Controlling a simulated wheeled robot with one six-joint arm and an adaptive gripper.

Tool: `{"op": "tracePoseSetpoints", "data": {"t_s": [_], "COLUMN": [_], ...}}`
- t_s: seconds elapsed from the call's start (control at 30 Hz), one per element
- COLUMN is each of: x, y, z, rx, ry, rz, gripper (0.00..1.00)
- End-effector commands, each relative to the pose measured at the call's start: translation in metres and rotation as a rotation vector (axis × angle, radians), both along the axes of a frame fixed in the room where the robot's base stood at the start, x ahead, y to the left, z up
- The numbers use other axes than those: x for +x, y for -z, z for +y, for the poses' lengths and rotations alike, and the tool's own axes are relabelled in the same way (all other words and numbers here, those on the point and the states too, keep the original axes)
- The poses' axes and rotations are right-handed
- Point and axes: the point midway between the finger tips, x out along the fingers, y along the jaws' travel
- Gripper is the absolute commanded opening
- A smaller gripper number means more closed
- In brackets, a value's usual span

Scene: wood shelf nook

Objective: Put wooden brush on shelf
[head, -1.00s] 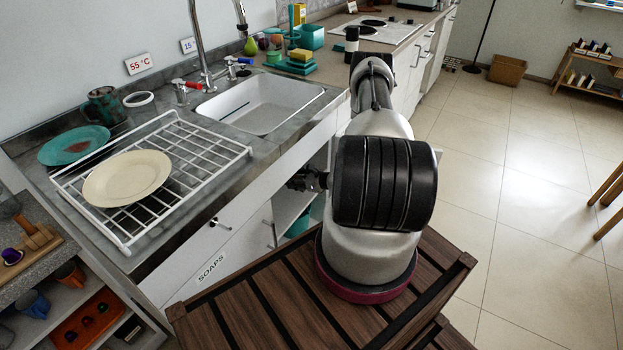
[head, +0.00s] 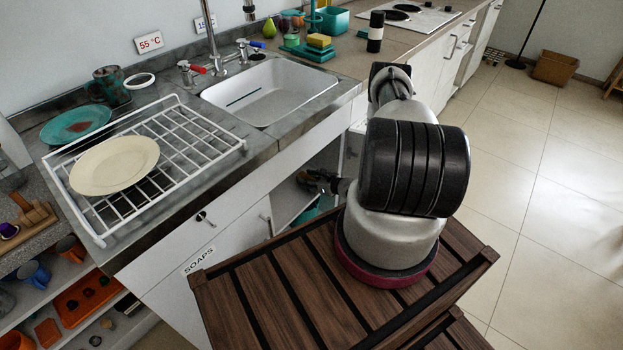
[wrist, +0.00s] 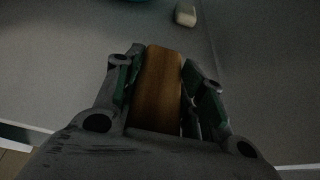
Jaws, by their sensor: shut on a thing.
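The wooden brush (wrist: 158,88) shows in the wrist view as a brown block between my gripper's fingers (wrist: 162,72). The fingers press on both its sides, and its near end is hidden by the gripper body. In the head view my gripper (head: 318,181) is at the opening of the cabinet under the sink, partly hidden by my arm. A pale shelf surface (head: 288,205) shows inside that cabinet, below the gripper. In the wrist view a grey surface lies beyond the brush; I cannot tell whether the brush touches it.
A small cream block (wrist: 185,15) lies on the grey surface in the wrist view, near a teal thing cut off at the top. The cabinet front (head: 222,243) marked SOAPS is left of the opening. Above are the dish rack (head: 190,150) and sink (head: 268,95).

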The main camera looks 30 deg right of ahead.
Motion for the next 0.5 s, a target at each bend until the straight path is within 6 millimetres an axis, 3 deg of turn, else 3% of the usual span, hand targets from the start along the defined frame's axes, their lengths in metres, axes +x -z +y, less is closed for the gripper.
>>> {"op": "tracePoseSetpoints", "data": {"t_s": [0.2, 0.23, 0.3, 0.37, 0.5], "x": [0.0, 0.0001, 0.0001, 0.0001, 0.0001], "y": [0.0027, 0.0031, 0.0027, 0.0027, 0.0026], "z": [-0.0004, -0.0005, -0.0006, -0.0006, -0.0006], "rx": [0.0, 0.0, 0.0, 0.0, 0.0], "ry": [0.0, 0.0, 0.0, 0.001, 0.001], "rz": [0.0, 0.0, 0.0, 0.0, 0.0], "gripper": [0.11, 0.41, 0.54, 0.61, 0.61]}}
